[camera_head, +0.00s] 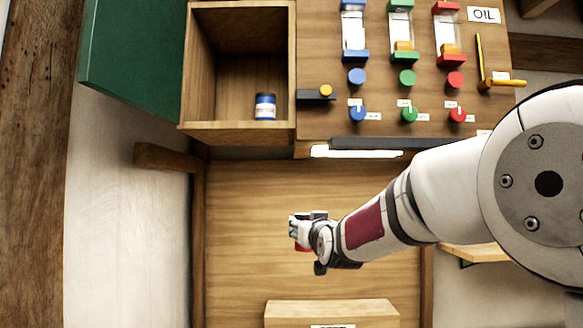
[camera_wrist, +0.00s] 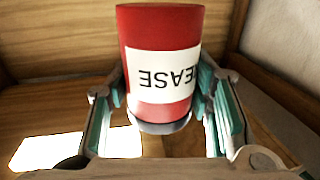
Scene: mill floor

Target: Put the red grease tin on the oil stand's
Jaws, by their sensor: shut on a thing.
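The red grease tin (camera_wrist: 160,35) has a white label reading "EASE", upside down in the wrist view. My gripper (camera_wrist: 165,105) is shut on it, one teal-padded finger on each side. In the head view my gripper (camera_head: 300,232) is in front of the wooden back panel, below the oil panel, and only a sliver of red shows under it. The oil panel (camera_head: 320,50) has an "OIL" sign (camera_head: 484,15) at its upper right. Whether the wooden block (camera_head: 330,309) at the bottom is the oil stand cannot be told; its label is cut off.
An open wooden cupboard (camera_head: 190,70) with a green door (camera_head: 135,45) holds a blue tin (camera_head: 265,107). The panel carries blue, green and red knobs and a yellow lever (camera_head: 482,60). A lit lamp (camera_head: 355,152) hangs under it. The space left of my gripper is clear.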

